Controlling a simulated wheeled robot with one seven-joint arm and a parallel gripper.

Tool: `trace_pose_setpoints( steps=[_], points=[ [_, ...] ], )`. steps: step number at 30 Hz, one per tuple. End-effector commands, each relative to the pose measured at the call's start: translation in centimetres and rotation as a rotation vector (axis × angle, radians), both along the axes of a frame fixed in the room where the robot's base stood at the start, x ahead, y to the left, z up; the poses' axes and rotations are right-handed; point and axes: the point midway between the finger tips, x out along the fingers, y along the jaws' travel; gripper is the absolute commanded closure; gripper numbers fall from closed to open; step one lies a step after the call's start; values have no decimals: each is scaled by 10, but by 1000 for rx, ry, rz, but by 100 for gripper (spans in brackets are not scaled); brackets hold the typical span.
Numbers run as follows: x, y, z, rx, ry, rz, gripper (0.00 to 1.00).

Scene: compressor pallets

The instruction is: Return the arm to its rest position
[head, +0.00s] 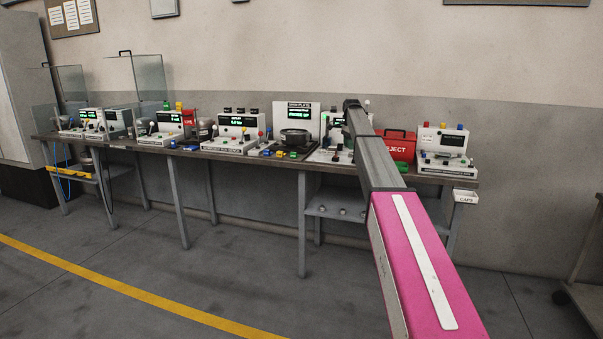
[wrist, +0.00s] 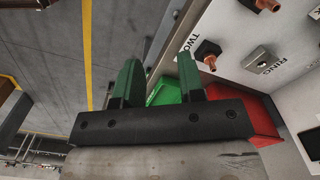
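My arm, grey with a pink section, reaches out from the lower right of the head view to the right part of the workbench (head: 270,161). My gripper (wrist: 158,65) shows in the wrist view with its two green fingers apart. I see nothing held between them. In the head view the fingers cannot be made out at the arm's far end, which is over the bench by the red REJECT box (head: 398,149).
Several test stations with lit displays, such as one white panel (head: 238,122), line the bench. In the wrist view a white panel with brass fittings (wrist: 208,49), a red bin (wrist: 262,125) and a green bin (wrist: 166,92) are close to the fingers. The floor in front is clear.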

Motion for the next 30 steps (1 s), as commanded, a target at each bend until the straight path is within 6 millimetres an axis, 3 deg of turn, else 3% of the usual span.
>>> trace_pose_setpoints(
  steps=[8, 14, 21, 26, 30],
  points=[
    [-46, 5, -58, 0, 0, 113, 64],
    [-103, 11, -123, 0, 2, 253, 64],
    [-221, 21, -227, 1, 1, 527, 64],
    [-308, 27, -286, 1, 1, 722, 64],
    [-390, 31, -328, 1, 1, 899, 64]
  ],
)
